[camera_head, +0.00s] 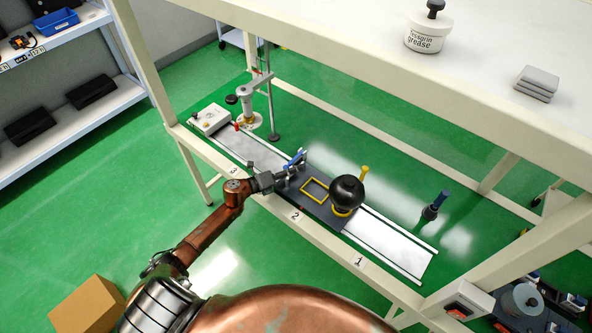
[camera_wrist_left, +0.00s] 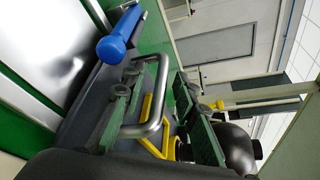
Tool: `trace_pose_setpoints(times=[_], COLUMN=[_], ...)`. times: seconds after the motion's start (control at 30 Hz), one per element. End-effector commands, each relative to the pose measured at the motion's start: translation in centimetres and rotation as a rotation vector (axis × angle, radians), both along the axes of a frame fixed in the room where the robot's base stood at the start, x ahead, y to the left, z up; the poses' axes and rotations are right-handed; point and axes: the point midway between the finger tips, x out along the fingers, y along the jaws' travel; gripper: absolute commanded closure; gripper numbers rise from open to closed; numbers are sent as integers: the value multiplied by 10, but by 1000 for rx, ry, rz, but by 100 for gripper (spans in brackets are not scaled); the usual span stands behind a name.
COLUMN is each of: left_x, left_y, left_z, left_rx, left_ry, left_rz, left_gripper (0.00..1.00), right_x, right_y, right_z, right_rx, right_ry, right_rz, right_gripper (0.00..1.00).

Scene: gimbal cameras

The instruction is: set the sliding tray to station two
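The sliding tray (camera_head: 326,212) is a dark plate on pale rails, lying beside the label 2 (camera_head: 295,216); exact alignment cannot be told. It carries a yellow square outline (camera_head: 315,190) and a black ball (camera_head: 347,192) on a yellow ring. A metal bar handle (camera_wrist_left: 161,82) stands at its left end, with a blue-gripped lever (camera_head: 294,159) near it; the blue grip also shows in the left wrist view (camera_wrist_left: 119,36). My left gripper (camera_head: 281,180) is at the handle; its green-padded fingers (camera_wrist_left: 158,122) are apart, one on each side of the bar. My right gripper is out of view.
Labels 3 (camera_head: 234,170) and 1 (camera_head: 360,262) mark the front beam. A metal press-like stand (camera_head: 257,100) and a control box (camera_head: 210,119) are at the far left end. The rails (camera_head: 395,248) are bare toward label 1. An upper shelf (camera_head: 480,60) overhangs behind.

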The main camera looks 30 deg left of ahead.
Motion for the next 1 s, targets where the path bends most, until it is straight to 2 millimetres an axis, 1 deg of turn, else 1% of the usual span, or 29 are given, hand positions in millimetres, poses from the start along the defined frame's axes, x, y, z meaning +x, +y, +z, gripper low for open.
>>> trace_pose_setpoints(times=[0.3, 0.5, 0.7, 1.0], left_x=[-55, -83, -95, -96], left_y=[30, 46, 53, 53], left_z=[12, 20, 23, 24], left_rx=[2, 0, 1, 1], left_ry=[2, 2, 1, 0], left_rz=[0, 0, 0, 0], left_gripper=[73, 73, 73, 73], right_x=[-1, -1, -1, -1], right_y=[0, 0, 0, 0], right_z=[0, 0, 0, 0], right_rx=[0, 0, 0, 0], right_ry=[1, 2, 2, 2], right_rz=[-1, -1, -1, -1], right_gripper=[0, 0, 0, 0])
